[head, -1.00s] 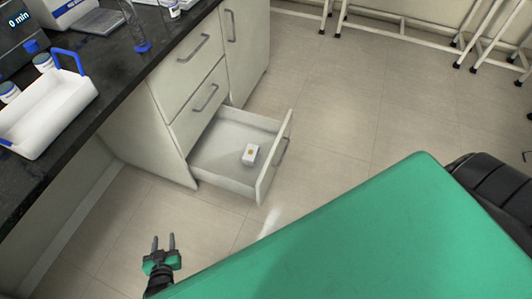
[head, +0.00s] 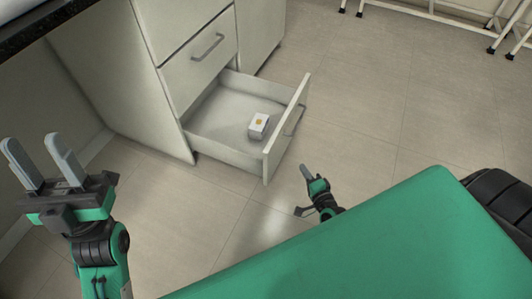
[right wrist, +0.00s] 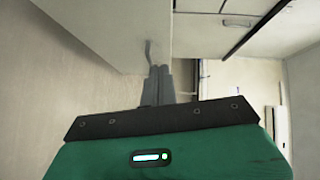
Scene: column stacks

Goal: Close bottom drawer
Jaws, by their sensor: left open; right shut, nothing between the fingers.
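The bottom drawer (head: 215,112) of the white cabinet is pulled out, its front panel (head: 286,135) standing clear of the cabinet. A small white box with an orange mark (head: 258,125) lies inside it. My right gripper (head: 305,170) is shut and empty, just outside the drawer front, near its lower right side. In the right wrist view its closed fingers (right wrist: 160,72) point toward a pale panel; whether they touch it I cannot tell. My left gripper (head: 34,146) is open and empty at the left, well apart from the drawer.
A closed drawer with a handle (head: 207,47) sits above the open one. The dark countertop edge (head: 30,22) is at the upper left. White metal table legs (head: 430,22) stand at the top right. The tiled floor (head: 370,110) right of the drawer is clear.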

